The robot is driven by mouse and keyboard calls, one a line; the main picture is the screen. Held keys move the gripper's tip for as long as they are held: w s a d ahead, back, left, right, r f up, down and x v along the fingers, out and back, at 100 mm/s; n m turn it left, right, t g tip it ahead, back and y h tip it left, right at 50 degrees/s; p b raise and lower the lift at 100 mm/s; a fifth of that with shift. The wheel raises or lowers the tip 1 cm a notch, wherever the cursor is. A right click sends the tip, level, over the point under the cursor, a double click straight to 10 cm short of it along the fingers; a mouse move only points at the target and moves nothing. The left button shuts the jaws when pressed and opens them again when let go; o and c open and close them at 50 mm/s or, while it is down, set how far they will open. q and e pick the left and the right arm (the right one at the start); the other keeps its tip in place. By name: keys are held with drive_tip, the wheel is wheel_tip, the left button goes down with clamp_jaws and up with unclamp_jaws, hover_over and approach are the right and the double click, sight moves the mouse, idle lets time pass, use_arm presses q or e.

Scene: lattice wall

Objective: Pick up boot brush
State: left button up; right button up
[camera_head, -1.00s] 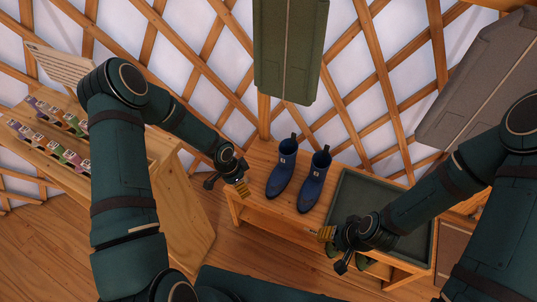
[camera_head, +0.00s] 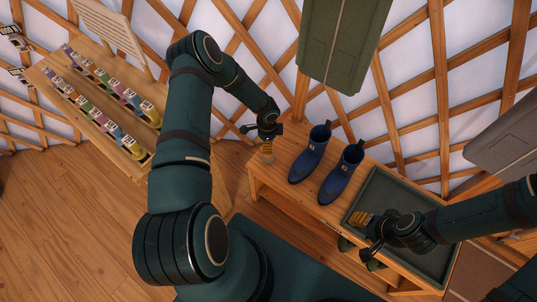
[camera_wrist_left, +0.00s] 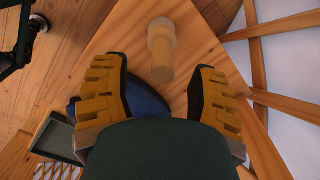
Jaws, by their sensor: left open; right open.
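A pale wooden piece (camera_wrist_left: 162,48) with a round knob at one end shows in the left wrist view, on the wooden bench top; it looks like the boot brush, but I see no bristles. My left gripper (camera_wrist_left: 158,85) is open, with its yellow fingers on either side of the piece's near end and no clear contact. In the head view my left gripper (camera_head: 267,148) is over the left end of the bench, beside the boots, and the brush cannot be made out. My right gripper (camera_head: 362,219) is open over the dark tray and appears empty.
Two blue boots (camera_head: 327,167) stand upright on the bench (camera_head: 262,184), between my grippers. A dark green tray (camera_head: 430,275) is at its right. A wooden stand (camera_head: 118,160) with several small coloured items is at the left. Grey-green panels hang near the lattice wall.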

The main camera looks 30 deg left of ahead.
use_arm(q)
drive_tip(key=shift+w+f+b, duration=0.2)
drive_tip(key=shift+f+b, duration=0.4)
drive_tip(key=shift+f, duration=2.15)
clamp_jaws()
